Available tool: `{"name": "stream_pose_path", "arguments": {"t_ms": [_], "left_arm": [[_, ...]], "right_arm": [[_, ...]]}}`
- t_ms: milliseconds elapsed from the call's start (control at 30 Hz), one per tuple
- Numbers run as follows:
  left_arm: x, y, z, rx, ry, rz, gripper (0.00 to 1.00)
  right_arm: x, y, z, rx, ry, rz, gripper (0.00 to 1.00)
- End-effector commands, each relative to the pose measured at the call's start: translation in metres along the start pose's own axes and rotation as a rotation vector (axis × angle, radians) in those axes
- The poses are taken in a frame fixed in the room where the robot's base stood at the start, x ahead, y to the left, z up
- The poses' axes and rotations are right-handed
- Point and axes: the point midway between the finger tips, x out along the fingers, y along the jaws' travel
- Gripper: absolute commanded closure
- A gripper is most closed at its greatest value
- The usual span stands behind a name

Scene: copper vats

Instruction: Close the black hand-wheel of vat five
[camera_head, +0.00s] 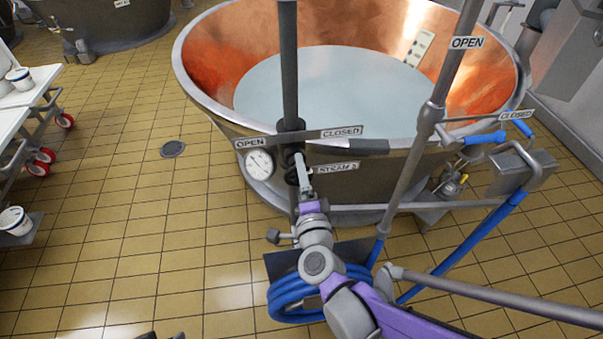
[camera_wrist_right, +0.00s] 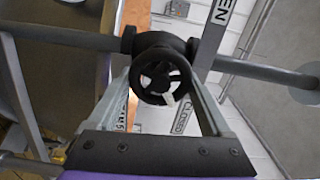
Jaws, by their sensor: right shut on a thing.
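The black hand-wheel (camera_wrist_right: 146,88) shows face-on in the wrist view, with dark spokes and a small white mark at its lower right. My right gripper (camera_wrist_right: 160,80) is shut on it, one finger at each side of the rim. In the head view the wheel (camera_head: 291,174) is small and partly hidden behind my right gripper (camera_head: 302,168). It sits on a dark vertical pipe (camera_head: 289,60) in front of the copper vat. A plate above it reads OPEN (camera_head: 252,144) at left and CLOSED (camera_head: 342,132) at right. The tag below reads STEAM, its number unclear. My left gripper is not recognisable.
The copper vat (camera_head: 205,50) holds pale liquid. A gauge (camera_head: 259,164) sits left of the wheel. A second pipe (camera_head: 412,155) with a blue handle (camera_head: 484,137) stands right. A blue hose (camera_head: 300,300) lies coiled below. The tiled floor at left is largely clear, beside a white cart (camera_head: 28,92).

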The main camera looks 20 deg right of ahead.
Motion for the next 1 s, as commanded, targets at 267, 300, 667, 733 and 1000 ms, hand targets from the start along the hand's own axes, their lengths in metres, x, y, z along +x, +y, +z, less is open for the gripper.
{"name": "stream_pose_path", "arguments": {"t_ms": [267, 300, 667, 733, 1000], "left_arm": [[-0.0006, 0.0, -0.0004, 0.0, 0.0, 0.0, 0.47], [-0.0006, 0.0, -0.0004, 0.0, 0.0, 0.0, 0.47], [-0.0007, 0.0, -0.0004, 0.0, 0.0, 0.0, 0.47], [-0.0007, 0.0, -0.0004, 0.0, 0.0, 0.0, 0.47], [-0.0007, 0.0, -0.0004, 0.0, 0.0, 0.0, 0.47]], "right_arm": [[-0.0002, 0.0009, 0.0002, 0.087, -0.001, 0.001, 0.72], [-0.0002, 0.0009, 0.0002, 0.092, -0.001, 0.001, 0.72], [-0.0002, 0.0011, 0.0002, 0.106, -0.001, 0.001, 0.72], [-0.0002, 0.0011, 0.0002, 0.106, -0.001, 0.001, 0.72], [-0.0002, 0.0009, 0.0001, 0.103, 0.0, 0.001, 0.0]]}}
